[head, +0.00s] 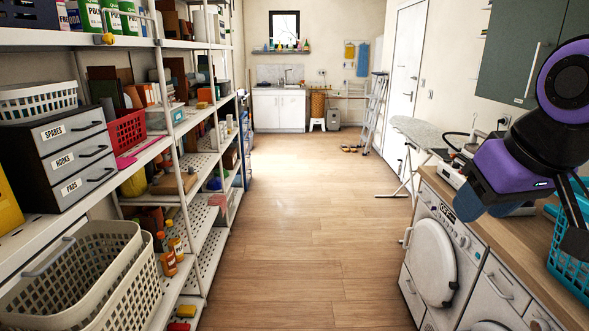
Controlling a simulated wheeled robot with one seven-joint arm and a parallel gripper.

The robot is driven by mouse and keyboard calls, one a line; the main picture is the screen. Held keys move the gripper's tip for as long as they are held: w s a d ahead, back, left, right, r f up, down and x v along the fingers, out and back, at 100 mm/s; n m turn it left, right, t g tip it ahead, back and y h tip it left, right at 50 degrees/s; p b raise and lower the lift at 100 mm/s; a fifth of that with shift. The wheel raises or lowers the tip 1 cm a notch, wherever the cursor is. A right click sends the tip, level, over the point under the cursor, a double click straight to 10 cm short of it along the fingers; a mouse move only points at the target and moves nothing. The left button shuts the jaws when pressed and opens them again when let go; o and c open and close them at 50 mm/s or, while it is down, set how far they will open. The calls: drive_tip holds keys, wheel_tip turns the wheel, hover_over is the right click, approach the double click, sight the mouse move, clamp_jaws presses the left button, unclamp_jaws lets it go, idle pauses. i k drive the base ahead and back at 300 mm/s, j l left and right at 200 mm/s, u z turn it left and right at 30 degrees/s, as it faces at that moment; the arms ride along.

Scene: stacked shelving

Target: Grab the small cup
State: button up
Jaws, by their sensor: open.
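I cannot make out a small cup for certain in the head view. My gripper (574,222) is at the right edge, over the wooden counter, at the end of my purple and black arm. Its dark fingers point down near a blue basket and look open, with nothing seen between them. The right edge of the picture cuts off part of the gripper.
The blue basket (570,272) stands on the wooden counter (462,197) above white washing machines (432,255). An ironing board (425,132) and stepladder (375,108) stand beyond. Loaded shelving (190,185) with baskets and drawers (68,155) lines the left. The middle floor is clear.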

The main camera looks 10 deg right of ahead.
sight(450, 151)
drive_tip(key=i+j+z, duration=0.15)
drive_tip(key=i+z, duration=0.3)
drive_tip(key=i, duration=0.25)
drive_tip(key=i+j+z, duration=0.4)
drive_tip(key=i, duration=0.2)
drive_tip(key=i+j+z, duration=0.45)
drive_tip(key=i+j, duration=0.15)
drive_tip(key=i+j+z, duration=0.45)
drive_tip(key=j, duration=0.3)
drive_tip(key=i+j+u, duration=0.1)
drive_tip(key=u, duration=0.4)
drive_tip(key=i+u, duration=0.2)
drive_tip(key=u, duration=0.25)
drive_tip(key=i, duration=1.75)
drive_tip(key=i+z, duration=0.25)
drive_tip(key=i+j+z, duration=0.25)
drive_tip(key=i, duration=0.2)
drive_tip(key=i+j+z, duration=0.25)
drive_tip(key=i+z, duration=0.1)
drive_tip(key=z, duration=0.8)
